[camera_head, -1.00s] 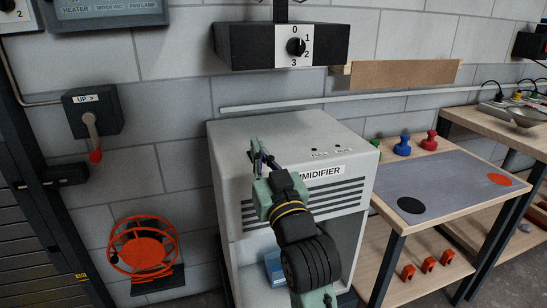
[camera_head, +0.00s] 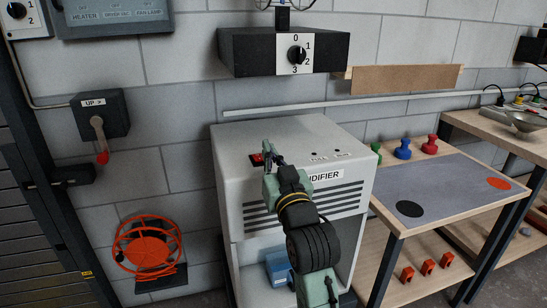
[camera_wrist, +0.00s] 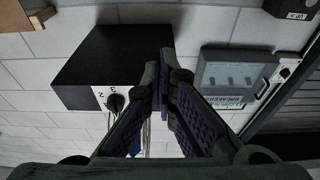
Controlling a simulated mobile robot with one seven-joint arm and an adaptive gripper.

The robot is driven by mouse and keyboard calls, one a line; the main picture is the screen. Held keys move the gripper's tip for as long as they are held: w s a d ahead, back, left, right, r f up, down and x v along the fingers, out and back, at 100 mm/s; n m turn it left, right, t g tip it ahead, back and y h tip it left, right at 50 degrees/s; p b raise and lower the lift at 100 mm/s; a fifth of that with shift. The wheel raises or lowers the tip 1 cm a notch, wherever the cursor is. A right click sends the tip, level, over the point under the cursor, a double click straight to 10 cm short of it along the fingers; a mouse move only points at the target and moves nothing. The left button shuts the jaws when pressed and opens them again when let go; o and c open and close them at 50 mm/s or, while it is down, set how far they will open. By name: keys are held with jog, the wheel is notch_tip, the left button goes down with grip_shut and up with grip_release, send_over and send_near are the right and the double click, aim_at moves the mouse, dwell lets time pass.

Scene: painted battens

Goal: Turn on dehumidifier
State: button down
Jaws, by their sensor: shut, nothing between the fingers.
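The dehumidifier (camera_head: 235,170) is a white-grey cabinet with dark front vents and a label partly hidden by my arm. A red switch (camera_head: 257,158) on a dark base sits on its top, near the front left. I cannot tell whether the switch is on or off. My gripper (camera_head: 267,147) is shut and empty, with its fingertips just right of the switch in the head view; contact is unclear. In the wrist view my gripper (camera_wrist: 164,72) shows its fingers together, and the switch is not visible there.
A black box with a numbered dial (camera_head: 296,54) hangs on the wall above. A lever switch (camera_head: 100,115) and an orange reel (camera_head: 148,248) are at left. A workbench (camera_head: 385,208) with coloured knobs stands close at right.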

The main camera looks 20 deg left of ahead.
jog(key=r+p, duration=0.2)
send_over(259, 158)
jog(key=s+d, duration=0.2)
jog(key=shift+w+a+f, duration=0.1)
jog(key=shift+w+f, duration=0.05)
jog(key=shift+f, duration=0.1)
jog(key=f, duration=0.2)
jog(key=shift+s+d+f, duration=0.25)
jog(key=shift+f, duration=0.15)
jog(key=shift+s+f, duration=0.1)
jog(key=shift+f, duration=0.65)
